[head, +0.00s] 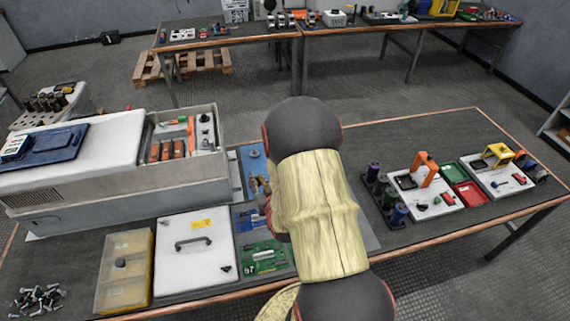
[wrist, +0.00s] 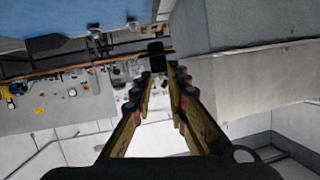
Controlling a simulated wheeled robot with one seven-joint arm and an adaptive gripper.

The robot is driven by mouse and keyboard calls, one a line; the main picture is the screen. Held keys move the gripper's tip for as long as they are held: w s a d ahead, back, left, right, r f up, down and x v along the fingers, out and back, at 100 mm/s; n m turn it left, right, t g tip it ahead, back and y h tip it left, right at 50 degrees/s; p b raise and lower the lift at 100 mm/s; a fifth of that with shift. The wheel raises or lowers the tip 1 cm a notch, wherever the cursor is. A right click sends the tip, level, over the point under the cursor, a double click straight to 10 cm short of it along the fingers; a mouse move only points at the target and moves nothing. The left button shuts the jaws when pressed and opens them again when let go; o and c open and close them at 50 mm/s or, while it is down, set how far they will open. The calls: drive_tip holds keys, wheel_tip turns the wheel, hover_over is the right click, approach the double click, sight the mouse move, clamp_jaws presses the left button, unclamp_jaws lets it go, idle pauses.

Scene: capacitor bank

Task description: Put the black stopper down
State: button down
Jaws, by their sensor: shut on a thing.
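My gripper (wrist: 158,72) is shut on the black stopper (wrist: 156,56), a small dark block between its fingertips in the wrist view. In the head view my gripper (head: 262,192) shows only in part, at the left side of my arm. There it is over the blue mats, just right of the open grey cabinet. My arm hides most of the gripper, and I cannot make out the held stopper in the head view.
The open cabinet (head: 188,108) stands left of my gripper. In front lie a white lid with a handle (head: 190,268), a yellowish box (head: 108,283) and a green circuit board (head: 264,257). Blue mats (head: 251,163) lie beside the cabinet. Trays with coloured parts (head: 445,200) stand right.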

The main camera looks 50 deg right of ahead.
drive_tip(key=w+d+f+b, duration=0.1)
drive_tip(key=w+d+f, duration=0.1)
drive_tip(key=d+f, duration=0.1)
drive_tip(key=w+d+f+b, duration=0.2)
drive_tip(key=d+f, duration=0.1)
drive_tip(key=d, duration=0.1)
drive_tip(key=w+d+f+b, duration=0.1)
drive_tip(key=w+d+f, duration=0.2)
drive_tip(key=d, duration=0.1)
drive_tip(key=shift+d+f+b, duration=0.2)
drive_tip(key=shift+d+b, duration=0.05)
drive_tip(key=shift+b, duration=0.1)
drive_tip(key=shift+w+d+f, duration=0.2)
drive_tip(key=shift+d+f, duration=0.05)
drive_tip(key=shift+f, duration=0.25)
drive_tip(key=shift+f+b, duration=0.85)
drive_tip(key=shift+f, duration=0.45)
drive_tip(key=shift+f, duration=0.2)
drive_tip(key=c, duration=1.9)
unclamp_jaws()
drive_tip(key=shift+o, duration=0.8)
drive_tip(key=shift+r, duration=0.15)
